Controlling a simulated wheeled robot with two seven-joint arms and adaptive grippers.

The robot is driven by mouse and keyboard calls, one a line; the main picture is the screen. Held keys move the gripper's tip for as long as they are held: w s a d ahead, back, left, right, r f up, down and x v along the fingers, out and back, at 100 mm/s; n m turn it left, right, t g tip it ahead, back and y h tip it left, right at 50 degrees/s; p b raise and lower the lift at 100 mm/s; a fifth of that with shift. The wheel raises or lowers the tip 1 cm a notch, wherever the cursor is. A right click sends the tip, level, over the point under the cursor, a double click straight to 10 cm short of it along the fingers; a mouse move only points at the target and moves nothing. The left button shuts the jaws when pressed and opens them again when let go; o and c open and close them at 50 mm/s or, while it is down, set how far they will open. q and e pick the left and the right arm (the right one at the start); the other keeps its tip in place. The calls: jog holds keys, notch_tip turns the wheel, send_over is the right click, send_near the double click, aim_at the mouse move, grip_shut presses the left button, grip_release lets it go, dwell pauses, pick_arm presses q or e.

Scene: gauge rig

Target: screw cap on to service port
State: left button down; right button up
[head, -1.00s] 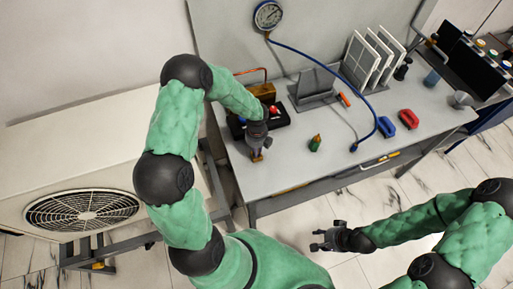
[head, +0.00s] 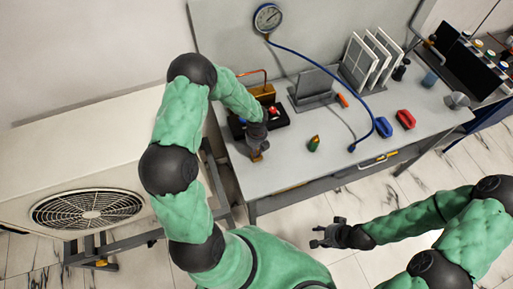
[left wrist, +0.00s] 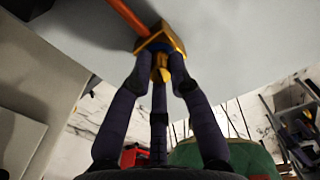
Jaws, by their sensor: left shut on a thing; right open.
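My left gripper (head: 257,149) reaches down near the table's front left edge, shut on a small brass cap (left wrist: 161,68). In the head view the gripper hides most of these parts. My right gripper (head: 330,234) is open and empty, in front of the table.
On the grey table (head: 335,165) a black tray (head: 277,117) and a brass block (head: 262,92) stand behind my left gripper. A gauge (head: 268,18) hangs behind.

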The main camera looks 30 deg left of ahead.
pick_arm(q)
jog(key=shift+m+p, duration=0.75)
jog(key=shift+m, duration=0.25)
jog(key=shift+m+p, duration=1.2)
jog(key=shift+m, duration=0.1)
jog(key=c, duration=1.3)
grip_release()
jog(key=o, duration=0.5)
jog(key=shift+o, duration=0.2)
